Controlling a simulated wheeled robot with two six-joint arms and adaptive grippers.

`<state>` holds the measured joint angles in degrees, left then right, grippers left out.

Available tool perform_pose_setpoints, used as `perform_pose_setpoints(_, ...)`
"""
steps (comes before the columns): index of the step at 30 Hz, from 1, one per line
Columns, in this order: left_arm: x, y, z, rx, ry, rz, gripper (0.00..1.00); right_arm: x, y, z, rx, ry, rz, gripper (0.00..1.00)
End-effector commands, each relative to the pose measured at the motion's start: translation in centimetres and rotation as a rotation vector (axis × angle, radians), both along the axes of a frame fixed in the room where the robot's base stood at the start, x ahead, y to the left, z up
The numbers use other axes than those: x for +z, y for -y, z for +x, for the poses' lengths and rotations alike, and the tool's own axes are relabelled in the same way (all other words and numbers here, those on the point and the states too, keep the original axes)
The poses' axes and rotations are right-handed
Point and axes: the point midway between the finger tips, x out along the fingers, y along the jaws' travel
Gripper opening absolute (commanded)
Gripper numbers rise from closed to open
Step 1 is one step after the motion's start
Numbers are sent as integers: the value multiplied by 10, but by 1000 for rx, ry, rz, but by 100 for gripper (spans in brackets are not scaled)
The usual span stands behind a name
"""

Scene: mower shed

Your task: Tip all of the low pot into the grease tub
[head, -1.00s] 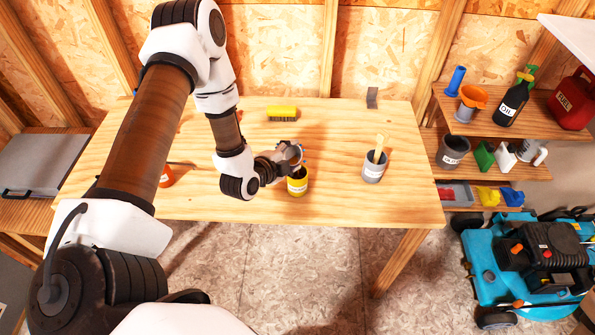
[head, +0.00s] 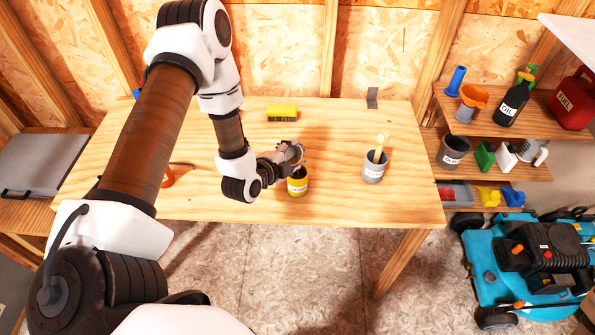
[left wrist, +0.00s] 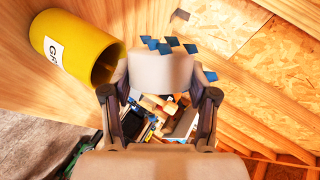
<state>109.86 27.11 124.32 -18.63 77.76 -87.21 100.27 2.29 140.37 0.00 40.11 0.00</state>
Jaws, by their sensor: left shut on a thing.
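The grease tub (head: 298,187) is a yellow, labelled cylinder standing upright near the front edge of the bench. It also shows in the left wrist view (left wrist: 75,48), mouth open toward the pot. My left gripper (head: 286,155) is just above and behind the tub. In the left wrist view its two fingers are shut on the sides of the low pot (left wrist: 160,75), which is pale beige. Several small blue pieces (left wrist: 165,46) show at the pot's far rim. My right gripper is not in view.
A grey pot (head: 373,173) with a wooden stick stands right of the tub. A yellow brush (head: 282,114) lies behind, and a small grey block (head: 372,97) is at the back edge. An orange item (head: 167,177) is partly hidden behind my left arm. The bench's right part is mostly clear.

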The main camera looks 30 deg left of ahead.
Motion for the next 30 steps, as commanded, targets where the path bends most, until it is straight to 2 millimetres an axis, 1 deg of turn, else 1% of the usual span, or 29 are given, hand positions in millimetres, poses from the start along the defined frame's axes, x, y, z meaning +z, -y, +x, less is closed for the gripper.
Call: perform_pose_setpoints(30, 1, 2, -1, -1, 16, 69, 23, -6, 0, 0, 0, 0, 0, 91)
